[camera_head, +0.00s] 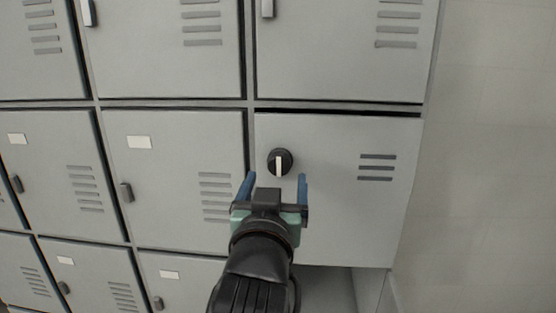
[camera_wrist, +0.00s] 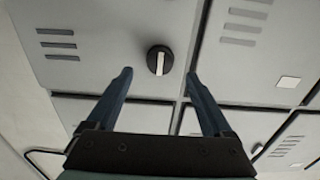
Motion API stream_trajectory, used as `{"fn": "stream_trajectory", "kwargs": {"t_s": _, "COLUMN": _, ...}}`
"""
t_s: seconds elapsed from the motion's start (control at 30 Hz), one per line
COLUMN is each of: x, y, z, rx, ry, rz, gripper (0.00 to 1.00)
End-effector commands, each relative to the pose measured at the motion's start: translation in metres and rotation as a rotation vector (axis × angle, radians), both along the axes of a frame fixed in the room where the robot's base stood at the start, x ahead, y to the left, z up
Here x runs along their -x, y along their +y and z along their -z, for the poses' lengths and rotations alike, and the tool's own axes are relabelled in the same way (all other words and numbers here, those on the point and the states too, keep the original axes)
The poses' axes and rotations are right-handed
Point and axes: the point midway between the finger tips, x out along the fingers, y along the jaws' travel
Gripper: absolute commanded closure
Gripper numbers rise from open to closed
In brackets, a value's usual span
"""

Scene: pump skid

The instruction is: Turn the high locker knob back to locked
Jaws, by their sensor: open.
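The locker knob (camera_head: 280,162) is a round black dial with a white bar, on the grey locker door (camera_head: 335,215) in the right column. In the head view the white bar stands close to vertical. My gripper (camera_head: 275,182) is open, just below the knob in the picture, with its blue fingers spread apart. In the wrist view the knob (camera_wrist: 160,60) shows beyond and between the fingertips (camera_wrist: 159,74), with nothing held. I see no contact between the fingers and the knob.
Other grey lockers with small handles fill the left and top. An opening (camera_head: 325,290) lies below the knob's door. A plain pale wall (camera_head: 490,160) stands at the right. The door face right of the knob is clear except for vent slots (camera_head: 377,167).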

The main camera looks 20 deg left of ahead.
Motion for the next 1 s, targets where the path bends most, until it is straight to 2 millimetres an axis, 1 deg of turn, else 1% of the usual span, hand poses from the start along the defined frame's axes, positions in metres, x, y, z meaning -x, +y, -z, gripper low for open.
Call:
{"fn": "stream_trajectory", "kwargs": {"t_s": 0.03, "x": -0.009, "y": 0.003, "z": -0.003, "rx": 0.000, "ry": 0.003, "rz": 0.000, "gripper": 0.15}}
{"fn": "stream_trajectory", "kwargs": {"t_s": 0.1, "x": -0.019, "y": 0.005, "z": -0.004, "rx": -0.002, "ry": 0.002, "rz": 0.000, "gripper": 0.15}}
{"fn": "stream_trajectory", "kwargs": {"t_s": 0.3, "x": -0.040, "y": 0.011, "z": -0.002, "rx": -0.002, "ry": 0.001, "rz": 0.000, "gripper": 0.15}}
{"fn": "stream_trajectory", "kwargs": {"t_s": 0.5, "x": -0.047, "y": 0.013, "z": 0.000, "rx": 0.000, "ry": 0.000, "rz": 0.000, "gripper": 0.15}}
{"fn": "stream_trajectory", "kwargs": {"t_s": 0.73, "x": -0.047, "y": 0.013, "z": 0.000, "rx": 0.000, "ry": -0.001, "rz": 0.001, "gripper": 0.15}}
{"fn": "stream_trajectory", "kwargs": {"t_s": 0.77, "x": -0.047, "y": 0.013, "z": 0.000, "rx": 0.000, "ry": -0.001, "rz": 0.001, "gripper": 0.17}}
{"fn": "stream_trajectory", "kwargs": {"t_s": 0.8, "x": -0.047, "y": 0.013, "z": 0.000, "rx": 0.000, "ry": -0.001, "rz": 0.001, "gripper": 0.24}}
{"fn": "stream_trajectory", "kwargs": {"t_s": 0.87, "x": -0.047, "y": 0.013, "z": 0.000, "rx": 0.000, "ry": -0.001, "rz": 0.000, "gripper": 0.35}}
{"fn": "stream_trajectory", "kwargs": {"t_s": 1.0, "x": -0.047, "y": 0.013, "z": 0.000, "rx": 0.000, "ry": -0.001, "rz": 0.000, "gripper": 0.60}}
